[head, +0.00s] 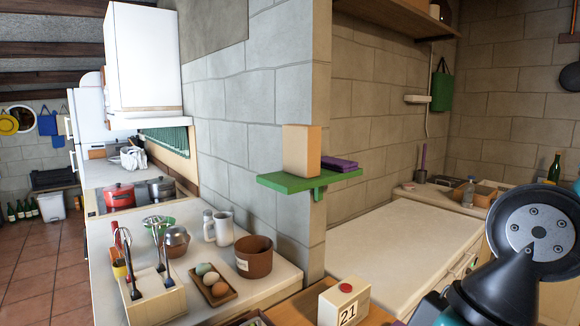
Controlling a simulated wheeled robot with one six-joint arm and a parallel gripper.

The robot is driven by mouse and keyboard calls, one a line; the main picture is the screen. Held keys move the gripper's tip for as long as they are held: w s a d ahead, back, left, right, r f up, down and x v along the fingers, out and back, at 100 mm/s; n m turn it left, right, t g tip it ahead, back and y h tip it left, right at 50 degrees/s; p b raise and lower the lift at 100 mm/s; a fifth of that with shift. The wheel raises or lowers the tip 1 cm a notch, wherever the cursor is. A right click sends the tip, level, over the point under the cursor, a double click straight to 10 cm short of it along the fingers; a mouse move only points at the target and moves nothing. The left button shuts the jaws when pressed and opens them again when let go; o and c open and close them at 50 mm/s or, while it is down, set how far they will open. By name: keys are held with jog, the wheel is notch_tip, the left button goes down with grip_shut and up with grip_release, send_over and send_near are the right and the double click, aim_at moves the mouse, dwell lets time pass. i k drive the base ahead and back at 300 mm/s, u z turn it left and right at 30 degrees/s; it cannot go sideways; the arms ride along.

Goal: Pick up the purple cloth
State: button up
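The purple cloth (341,163) is folded flat on a small green wall shelf (290,182) at the corner of the stone wall, in the middle of the head view. It lies at the shelf's right end. A tan upright block (301,151) stands on the same shelf, just left of the cloth and nearer the camera, and may hide part of its left side. Part of my arm shows at the lower right, well apart from the shelf. My gripper's fingers are not in view.
A left counter holds a utensil box (155,303), an egg tray (214,286), a brown pot (253,257) and white mugs (222,229). A box marked 21 (344,303) stands below the shelf. The pale countertop (400,250) at right is mostly clear. The wall corner juts out behind the shelf.

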aim_at(343, 166)
jog(key=u, duration=0.05)
jog(key=k, duration=0.5)
jog(key=z, duration=1.25)
jog(key=i, duration=1.2)
jog(key=u, duration=1.85)
